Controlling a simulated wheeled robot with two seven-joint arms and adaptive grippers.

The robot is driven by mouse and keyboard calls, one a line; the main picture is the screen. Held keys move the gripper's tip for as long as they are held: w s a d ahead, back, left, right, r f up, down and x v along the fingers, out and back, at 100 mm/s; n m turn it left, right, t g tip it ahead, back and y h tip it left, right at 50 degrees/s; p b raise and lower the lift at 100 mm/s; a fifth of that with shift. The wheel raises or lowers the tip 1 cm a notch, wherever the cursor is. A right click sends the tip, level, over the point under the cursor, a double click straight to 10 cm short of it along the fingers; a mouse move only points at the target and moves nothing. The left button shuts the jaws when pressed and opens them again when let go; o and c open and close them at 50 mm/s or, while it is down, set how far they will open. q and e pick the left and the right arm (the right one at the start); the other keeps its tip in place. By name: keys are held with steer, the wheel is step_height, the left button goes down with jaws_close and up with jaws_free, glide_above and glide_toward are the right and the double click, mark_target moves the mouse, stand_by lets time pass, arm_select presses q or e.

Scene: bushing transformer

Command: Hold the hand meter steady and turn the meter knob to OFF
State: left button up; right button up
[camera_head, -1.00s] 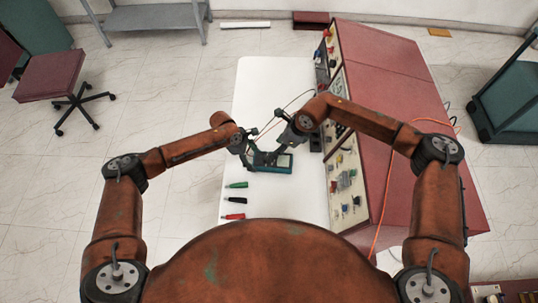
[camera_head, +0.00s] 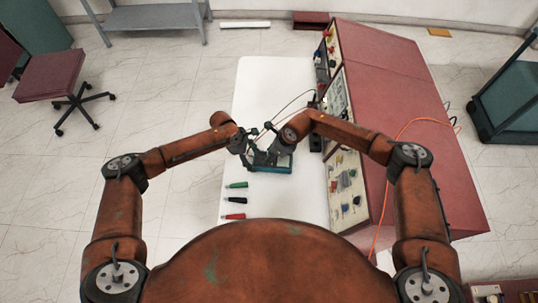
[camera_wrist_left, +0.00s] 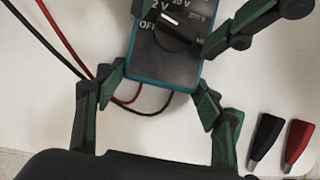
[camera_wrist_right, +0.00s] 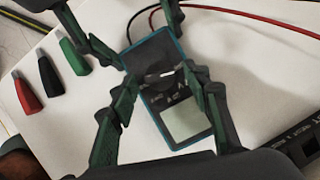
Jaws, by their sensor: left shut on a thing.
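The hand meter (camera_head: 286,168) lies on the white table, teal-edged with a dark face, partly covered by my grippers in the head view. In the left wrist view, my left gripper (camera_wrist_left: 160,85) is shut on its lower end, one finger on each side. The dark round knob (camera_wrist_left: 178,32) has a light mark; OFF is printed to its left. My right gripper (camera_wrist_right: 163,80) is above the meter face, its fingers spread on either side of the knob (camera_wrist_right: 162,76). Contact with the knob is unclear. The meter's screen (camera_wrist_right: 186,119) looks blank.
Red and black leads (camera_wrist_left: 75,50) run from the meter. Green, black and red probes or clips (camera_head: 235,201) lie nearer me on the table (camera_head: 262,85). A tall red console (camera_head: 400,100) with a knobbed panel borders the table's right side.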

steer(key=c, duration=1)
steer(key=shift+w+n+g, duration=0.15)
steer(key=shift+n+g, duration=0.45)
steer(key=shift+n, duration=1)
steer(key=o, duration=1.1)
steer(key=v, duration=1.2)
steer(key=shift+d, duration=0.15)
